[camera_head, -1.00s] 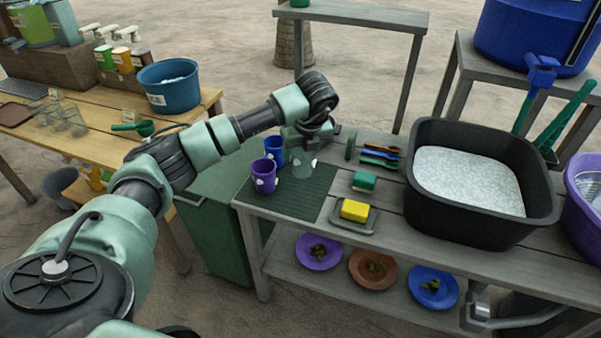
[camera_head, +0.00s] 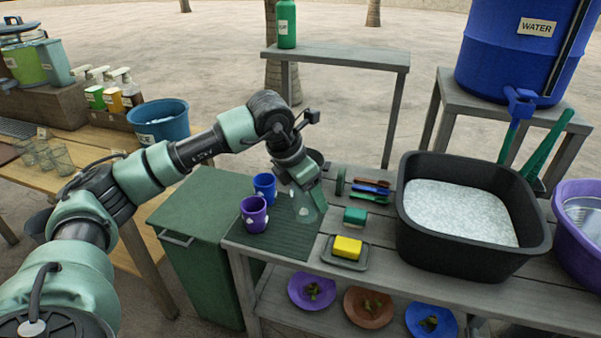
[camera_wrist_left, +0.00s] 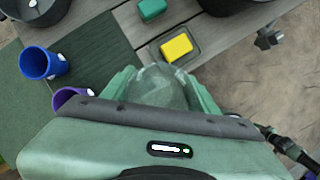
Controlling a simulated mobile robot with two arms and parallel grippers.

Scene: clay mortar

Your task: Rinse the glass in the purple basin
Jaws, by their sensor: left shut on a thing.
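My left gripper (camera_head: 306,195) points down over the green ribbed mat and is shut on a clear glass (camera_head: 306,212). In the left wrist view the glass (camera_wrist_left: 157,87) sits between the fingers of the gripper (camera_wrist_left: 160,88). I cannot tell whether the glass touches the mat. The purple basin (camera_head: 566,241) stands at the right edge of the head view, partly cut off, with clear water inside. My right gripper is not clearly in view.
A purple cup (camera_head: 253,216) and a blue cup (camera_head: 265,187) stand left of the glass. A yellow sponge (camera_head: 347,247) on a dish, a green sponge (camera_head: 355,216) and brushes lie to its right. A black tub (camera_head: 455,254) of suds stands between the glass and the basin.

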